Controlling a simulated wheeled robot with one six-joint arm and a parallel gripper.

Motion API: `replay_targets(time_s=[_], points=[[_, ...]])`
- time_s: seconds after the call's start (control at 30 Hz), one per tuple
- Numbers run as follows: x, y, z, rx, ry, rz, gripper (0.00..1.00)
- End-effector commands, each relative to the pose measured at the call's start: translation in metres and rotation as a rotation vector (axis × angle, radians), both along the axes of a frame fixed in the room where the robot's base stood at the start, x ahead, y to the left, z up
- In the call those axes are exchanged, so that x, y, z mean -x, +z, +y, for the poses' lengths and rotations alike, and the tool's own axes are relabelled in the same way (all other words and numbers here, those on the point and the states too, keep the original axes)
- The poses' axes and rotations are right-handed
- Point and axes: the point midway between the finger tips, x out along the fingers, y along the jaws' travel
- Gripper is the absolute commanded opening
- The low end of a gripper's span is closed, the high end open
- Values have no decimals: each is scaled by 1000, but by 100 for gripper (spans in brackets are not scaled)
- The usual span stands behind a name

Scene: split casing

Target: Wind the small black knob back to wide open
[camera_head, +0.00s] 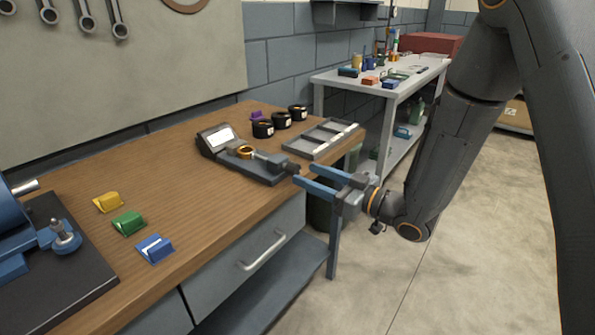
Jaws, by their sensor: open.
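The small black knob (292,169) sits at the right end of a dark measuring device (262,173) near the front right edge of the wooden bench. The device has a tilted box with a white display (221,138) at its left end. A brass-coloured ring (244,152) sits at its middle; whether the device touches the ring is too small to tell. My gripper (304,173) is open, its two blue fingers reaching left toward the knob. The fingertips are close to the knob's right side; I cannot tell whether they touch or straddle it.
A grey divided tray (320,139) lies behind the knob. Several black round containers (281,120) and a purple block (257,116) stand behind the device. Open floor lies to the right.

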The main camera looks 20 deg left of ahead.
Motion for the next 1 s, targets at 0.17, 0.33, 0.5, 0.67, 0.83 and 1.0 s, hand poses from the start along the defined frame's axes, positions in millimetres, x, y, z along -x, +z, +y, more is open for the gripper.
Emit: replay_targets(time_s=[0.17,0.33,0.5,0.67,0.83,1.0], points=[[-10,0,27,1,2,0,47],[-18,0,42,2,0,0,47],[-20,-1,47,2,-2,2,47],[-20,-1,47,3,-2,1,47],[-20,-1,47,3,-2,1,25],[-20,-1,43,2,-3,2,5]])
